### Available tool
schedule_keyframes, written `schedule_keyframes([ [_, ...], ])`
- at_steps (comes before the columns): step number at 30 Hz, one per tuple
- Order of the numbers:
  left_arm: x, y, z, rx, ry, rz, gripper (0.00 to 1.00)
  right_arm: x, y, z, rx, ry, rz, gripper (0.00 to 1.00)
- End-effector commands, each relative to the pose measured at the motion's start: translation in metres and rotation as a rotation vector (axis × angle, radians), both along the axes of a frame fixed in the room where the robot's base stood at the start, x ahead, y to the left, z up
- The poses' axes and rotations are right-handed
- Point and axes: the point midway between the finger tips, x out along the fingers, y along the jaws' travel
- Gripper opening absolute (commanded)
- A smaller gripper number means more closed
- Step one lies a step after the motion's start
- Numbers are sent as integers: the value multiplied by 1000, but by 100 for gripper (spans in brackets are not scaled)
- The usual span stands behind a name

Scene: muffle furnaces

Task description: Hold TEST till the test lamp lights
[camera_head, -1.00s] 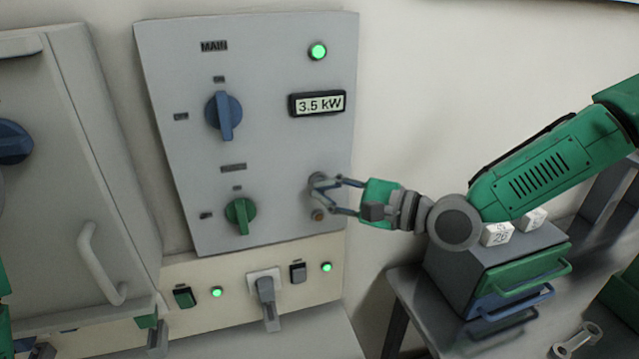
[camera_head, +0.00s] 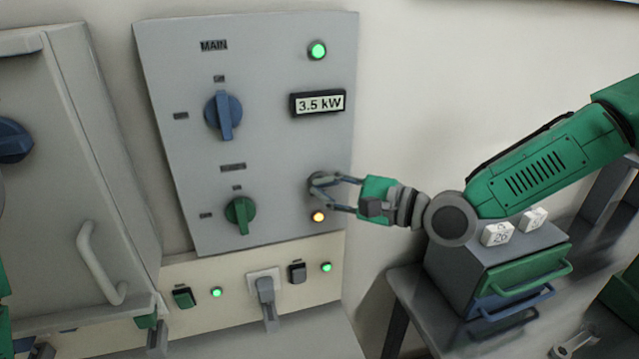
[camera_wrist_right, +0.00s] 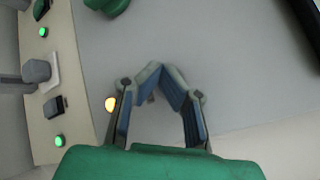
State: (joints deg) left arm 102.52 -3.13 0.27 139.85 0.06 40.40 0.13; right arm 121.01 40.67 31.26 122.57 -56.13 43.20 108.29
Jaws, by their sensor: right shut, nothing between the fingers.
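The grey control panel (camera_head: 270,150) is on the wall. My right gripper (camera_head: 316,183) is shut and empty, with its fingertips at the panel's lower right, where they hide whatever button is behind them. The fingertips also show close to the panel face in the right wrist view (camera_wrist_right: 160,72). A small amber lamp (camera_head: 318,217) just below the fingertips is lit; it also glows in the wrist view (camera_wrist_right: 110,104). Whether the tips press on the panel cannot be told exactly. My left gripper (camera_head: 150,335) is partly visible at the lower left edge; its jaw state is unclear.
The panel has a blue MAIN knob (camera_head: 223,116), a green knob (camera_head: 240,214), a lit green lamp (camera_head: 317,50) and a 3.5 kW display (camera_head: 318,102). A furnace door (camera_head: 70,180) stands left. A drawer box (camera_head: 500,265) sits under my right arm.

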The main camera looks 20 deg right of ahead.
Motion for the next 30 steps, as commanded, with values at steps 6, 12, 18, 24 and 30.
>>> schedule_keyframes([
  [6, 0, 0, 0, 0, 0, 0, 0, 1, 0, 0, 0, 0, 0, 0],
  [12, 0, 0, 1, 0, 0, 0, 0, -1, 0, 0, 1, -1, -1, 0],
  [18, 0, 0, 3, 0, 0, 0, 0, -11, -1, 1, 2, 1, -1, 0],
  [24, 0, 0, 4, 0, 0, 0, 0, -18, -1, 0, 0, 0, 0, 0],
  [30, 0, 0, 4, 0, 0, 0, 0, -17, -1, 0, 0, 0, 0, 0],
])
